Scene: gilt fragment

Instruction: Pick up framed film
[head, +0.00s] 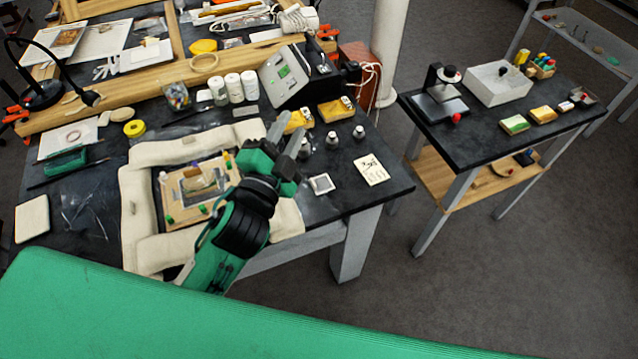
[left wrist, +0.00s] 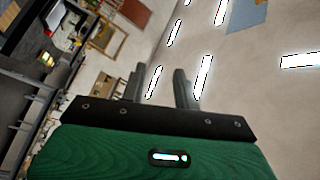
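A small square with a pale frame and a grey middle, which looks like the framed film (head: 321,184), lies flat on the dark table near its front right edge. My left gripper (head: 291,130) is up and to the left of it in the head view, fingers pointing up and apart, with nothing between them. In the left wrist view the left gripper (left wrist: 160,82) is also open and empty, facing the ceiling lights. The framed film does not show in the left wrist view. My right gripper is not in view.
Several small bottles (head: 332,142) stand behind the framed film, and a printed card (head: 372,169) lies right of it. A padded cream border surrounds a wooden board (head: 194,190) under my left arm. A grey device (head: 287,76) stands farther back. A side table (head: 470,130) is at right.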

